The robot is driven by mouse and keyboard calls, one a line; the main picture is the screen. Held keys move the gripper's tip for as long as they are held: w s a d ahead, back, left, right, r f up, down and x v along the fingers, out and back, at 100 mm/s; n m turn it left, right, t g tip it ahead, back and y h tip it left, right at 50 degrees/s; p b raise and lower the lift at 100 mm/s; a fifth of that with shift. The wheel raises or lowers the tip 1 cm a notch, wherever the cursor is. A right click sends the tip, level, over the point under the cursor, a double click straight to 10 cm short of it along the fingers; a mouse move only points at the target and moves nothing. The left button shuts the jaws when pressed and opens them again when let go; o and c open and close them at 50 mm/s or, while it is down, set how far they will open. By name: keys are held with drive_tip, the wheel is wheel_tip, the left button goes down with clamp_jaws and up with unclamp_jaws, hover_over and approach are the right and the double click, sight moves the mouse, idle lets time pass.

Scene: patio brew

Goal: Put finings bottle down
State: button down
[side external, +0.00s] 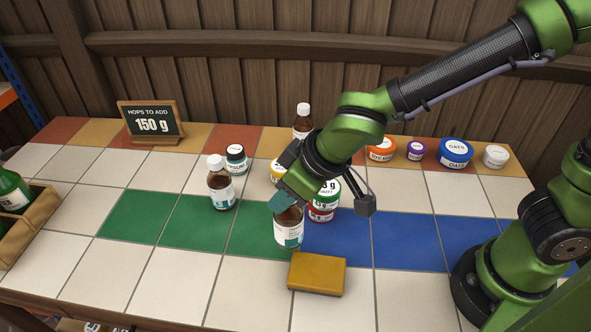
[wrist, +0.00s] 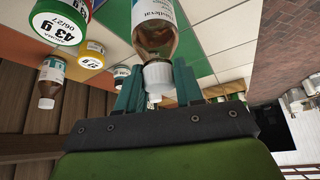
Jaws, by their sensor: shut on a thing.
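My gripper (side external: 288,200) is shut on the cap end of a brown bottle (side external: 289,232) with a white and teal label, taken as the finings bottle; its label is not fully legible. In the wrist view the bottle (wrist: 155,42) is held with its white cap between the teal fingers (wrist: 159,90). In the side view it is upright at the right end of the green tiles, beside the blue ones. I cannot tell whether its base touches the tiles. My gripper hides its top there.
A yellow sponge-like block (side external: 317,274) lies just in front of the held bottle. Stacked tubs (side external: 324,201) stand close behind at right. A similar brown bottle (side external: 221,186) stands on the green tiles at left. Green tiles (side external: 180,217) between are clear, as are blue tiles (side external: 405,238) at right.

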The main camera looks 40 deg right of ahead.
drive_tip(key=s+d, duration=0.4)
drive_tip(key=s, duration=0.1)
drive_tip(key=d+r+m+h, duration=0.1)
drive_tip(key=d+m+h, duration=0.5)
drive_tip(key=d+m, duration=0.85)
drive_tip(key=w+d+f+n, duration=0.1)
drive_tip(key=w+f, duration=0.1)
drive_tip(key=w, duration=0.6)
drive_tip(key=w+d+f+n, duration=0.2)
drive_tip(key=w+f, duration=0.1)
drive_tip(key=w, duration=0.4)
drive_tip(key=shift+w+g, duration=0.3)
drive_tip(key=shift+w, duration=0.05)
drive_tip(key=shift+d, duration=0.15)
drive_tip(key=c, duration=0.7)
unclamp_jaws()
drive_tip(key=shift+f, duration=0.15)
drive_tip(key=shift+c, duration=0.2)
